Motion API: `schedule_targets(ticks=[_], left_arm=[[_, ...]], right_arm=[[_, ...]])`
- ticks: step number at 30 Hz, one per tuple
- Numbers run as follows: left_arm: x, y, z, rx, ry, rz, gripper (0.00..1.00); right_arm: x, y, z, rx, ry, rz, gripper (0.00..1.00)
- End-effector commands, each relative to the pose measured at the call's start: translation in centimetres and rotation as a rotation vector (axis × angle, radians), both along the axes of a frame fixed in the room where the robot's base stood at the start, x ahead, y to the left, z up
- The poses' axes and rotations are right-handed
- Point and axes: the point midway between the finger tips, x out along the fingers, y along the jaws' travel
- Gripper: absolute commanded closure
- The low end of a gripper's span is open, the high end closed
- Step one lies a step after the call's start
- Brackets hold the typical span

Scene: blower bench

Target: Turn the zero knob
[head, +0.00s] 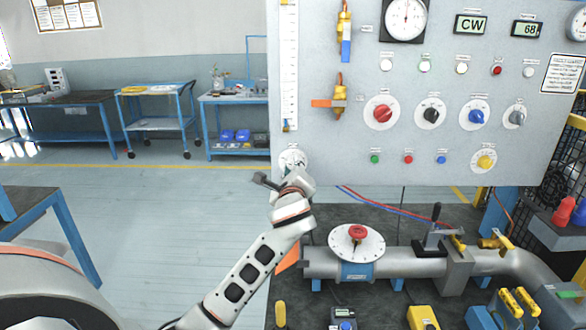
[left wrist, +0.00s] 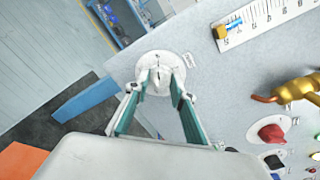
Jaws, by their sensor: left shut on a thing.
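The zero knob (head: 292,160) is at the lower left corner of the grey panel, on a round white dial plate, partly hidden by my left gripper in the head view. In the left wrist view the pale knob (left wrist: 158,79) sits between the fingertips, in front of its dial plate. My left gripper (head: 287,176) reaches up to the knob from below. In the left wrist view its two teal fingers (left wrist: 157,88) are closed on the knob's sides. My right gripper is in neither view.
The panel (head: 340,150) carries a vertical scale (head: 289,65), brass valves, a gauge (head: 406,18) and several coloured knobs, including a red one (head: 382,113). Below it a bench holds a pipe with a red-handled round flange (head: 357,232). Open floor lies left of the panel.

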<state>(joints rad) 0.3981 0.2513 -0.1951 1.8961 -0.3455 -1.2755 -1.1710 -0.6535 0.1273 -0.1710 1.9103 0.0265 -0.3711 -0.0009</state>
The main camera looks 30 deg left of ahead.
Motion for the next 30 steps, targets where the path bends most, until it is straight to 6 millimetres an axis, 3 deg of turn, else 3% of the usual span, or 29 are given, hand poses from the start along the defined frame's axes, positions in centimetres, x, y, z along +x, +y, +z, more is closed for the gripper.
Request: schedule_targets(ticks=[14,15,16,30], left_arm=[[-0.02,0.07,0.14,-0.010,-0.009,0.001,0.98],[-0.02,0.07,0.14,-0.010,-0.009,0.001,0.69],[-0.02,0.07,0.14,-0.010,-0.009,0.001,0.61],[-0.65,-0.51,0.08,-0.011,-0.008,-0.001,0.59]], right_arm=[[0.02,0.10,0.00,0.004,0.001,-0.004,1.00],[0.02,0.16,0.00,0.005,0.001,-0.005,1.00],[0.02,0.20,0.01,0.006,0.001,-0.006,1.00],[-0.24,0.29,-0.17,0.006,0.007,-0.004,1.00]])
